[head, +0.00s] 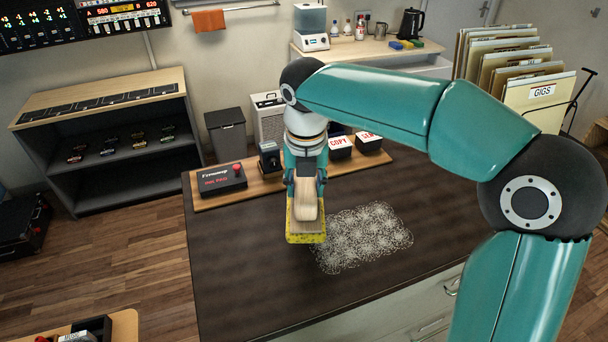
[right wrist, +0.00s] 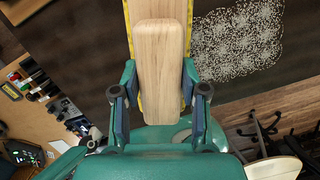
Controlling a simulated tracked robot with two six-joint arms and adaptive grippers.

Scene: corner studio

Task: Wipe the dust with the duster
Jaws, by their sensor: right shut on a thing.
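The duster (head: 306,222) has a pale wooden handle and a yellow-edged base. My right gripper (head: 306,186) is shut on its handle, which also shows between the fingers in the right wrist view (right wrist: 162,60). The dust (head: 365,237) is a whitish speckled patch on the dark tabletop (head: 240,262). The duster is at the left edge of the patch in the head view. In the right wrist view the dust (right wrist: 238,42) lies to the right of the duster. I cannot tell whether the duster's underside touches the tabletop. My left gripper is not in view.
A wooden board (head: 210,196) along the table's back edge carries a dark box with a red button (head: 222,178) and boxes labelled COPY (head: 340,147) and SEND. A rack of folders (head: 535,95) stands at right. The table's left front is clear.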

